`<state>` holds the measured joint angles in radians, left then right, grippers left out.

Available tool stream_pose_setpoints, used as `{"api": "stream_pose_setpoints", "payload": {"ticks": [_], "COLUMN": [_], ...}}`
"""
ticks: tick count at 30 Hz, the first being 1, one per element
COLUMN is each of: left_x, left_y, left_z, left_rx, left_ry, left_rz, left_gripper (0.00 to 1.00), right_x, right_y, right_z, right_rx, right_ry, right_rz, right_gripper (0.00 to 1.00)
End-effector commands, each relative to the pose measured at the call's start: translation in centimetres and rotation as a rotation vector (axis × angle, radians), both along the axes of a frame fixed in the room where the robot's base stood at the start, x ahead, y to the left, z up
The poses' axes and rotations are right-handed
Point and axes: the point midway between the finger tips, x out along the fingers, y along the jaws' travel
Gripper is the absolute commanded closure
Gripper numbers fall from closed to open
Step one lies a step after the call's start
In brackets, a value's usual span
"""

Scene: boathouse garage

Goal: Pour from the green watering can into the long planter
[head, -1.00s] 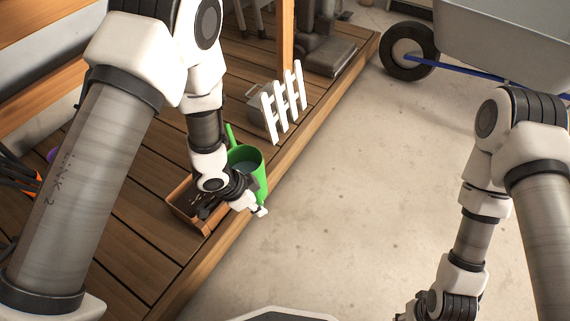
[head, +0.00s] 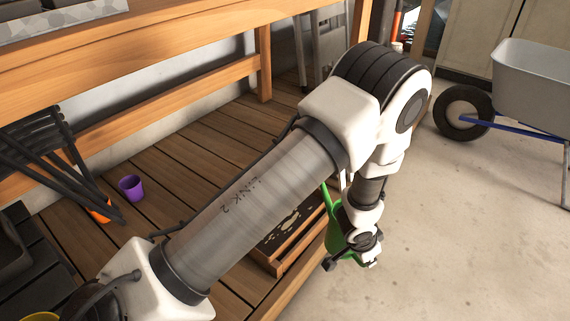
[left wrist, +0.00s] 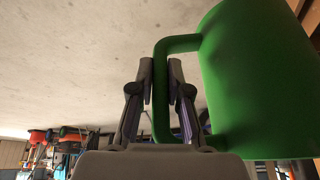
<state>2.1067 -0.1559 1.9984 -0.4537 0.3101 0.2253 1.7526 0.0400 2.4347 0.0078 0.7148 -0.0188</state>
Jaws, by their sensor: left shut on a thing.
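The green watering can (head: 336,230) is mostly hidden behind my left arm in the head view. In the left wrist view its round body (left wrist: 262,80) fills the right side. My left gripper (left wrist: 161,85) is shut on its upright handle (left wrist: 162,112). In the head view the gripper (head: 352,259) is by the deck's front edge, just right of the long planter (head: 286,262). The planter is a brown trough with dark, pale-flecked soil, partly covered by my left arm. The can's tilt and spout end cannot be told. My right gripper is out of view.
The planter stands on the wooden deck (head: 225,140). A purple cup (head: 131,187) and dark-handled tools (head: 62,165) are at the left, under a wooden bench (head: 130,62). A grey wheelbarrow (head: 535,85) stands at the upper right.

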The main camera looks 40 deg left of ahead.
Motion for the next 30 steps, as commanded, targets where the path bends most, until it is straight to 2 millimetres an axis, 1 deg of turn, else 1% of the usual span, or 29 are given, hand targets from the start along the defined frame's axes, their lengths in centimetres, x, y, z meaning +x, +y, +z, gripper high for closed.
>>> {"api": "stream_pose_setpoints", "payload": {"ticks": [1,5,9,12,15,19,28,29,30], "left_x": [1.1,3.4,5.3,6.2,6.7,6.9,6.9,6.9,7.0], "left_y": [0.0,-0.1,-1.0,-1.9,-2.5,-2.8,-2.9,-2.8,-2.7], "left_z": [-2.4,-5.1,-8.5,-10.7,-12.1,-12.9,-12.6,-12.4,-11.9], "left_rx": [0.004,0.006,0.000,-0.007,-0.012,-0.011,-0.011,-0.012,-0.015], "left_ry": [-0.008,-0.015,-0.018,-0.015,-0.012,-0.010,-0.010,-0.009,-0.009], "left_rz": [0.068,0.246,0.381,0.437,0.459,0.463,0.461,0.461,0.460], "left_gripper": [1.00,1.00,1.00,1.00,1.00,1.00,1.00,1.00,1.00], "right_x": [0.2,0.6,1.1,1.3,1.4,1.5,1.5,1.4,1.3], "right_y": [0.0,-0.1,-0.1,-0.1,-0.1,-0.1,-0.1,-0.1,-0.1], "right_z": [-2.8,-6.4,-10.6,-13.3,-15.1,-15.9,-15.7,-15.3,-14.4], "right_rx": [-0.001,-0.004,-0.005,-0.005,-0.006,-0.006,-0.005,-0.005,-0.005], "right_ry": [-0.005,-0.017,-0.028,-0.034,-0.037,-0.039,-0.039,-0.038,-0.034], "right_rz": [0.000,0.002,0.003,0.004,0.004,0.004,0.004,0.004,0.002], "right_gripper": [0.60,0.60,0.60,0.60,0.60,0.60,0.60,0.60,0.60]}}
